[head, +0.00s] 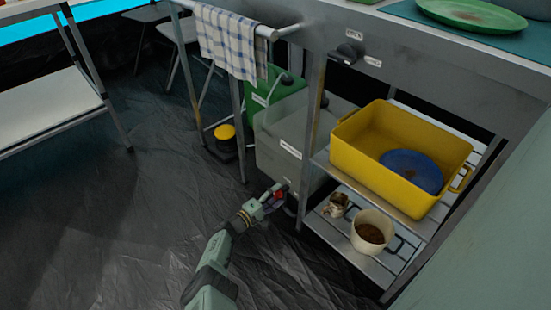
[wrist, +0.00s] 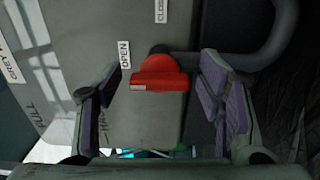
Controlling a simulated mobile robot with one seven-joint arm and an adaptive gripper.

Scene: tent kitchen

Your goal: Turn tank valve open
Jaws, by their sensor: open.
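The tank (head: 284,150) is a grey box on the floor under the counter, with a white label on its front; its face (wrist: 75,60) fills much of the wrist view. The red valve handle (wrist: 160,82) sits on it, between a label reading OPEN (wrist: 124,54) at left and one starting CLOS (wrist: 161,10) at the top. It also shows small in the head view (head: 278,195). My gripper (wrist: 160,95) is open, with one purple-padded finger to each side of the red handle and gaps on both sides. I cannot tell how deep the handle lies between the fingers.
A dark curved pipe (wrist: 265,50) runs right from the valve. A green canister (head: 285,92) stands behind the tank, and a yellow-topped pedal (head: 224,133) beside it. A shelf with a yellow basin (head: 350,158) and a cup (head: 371,232) is at right. Floor at left is clear.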

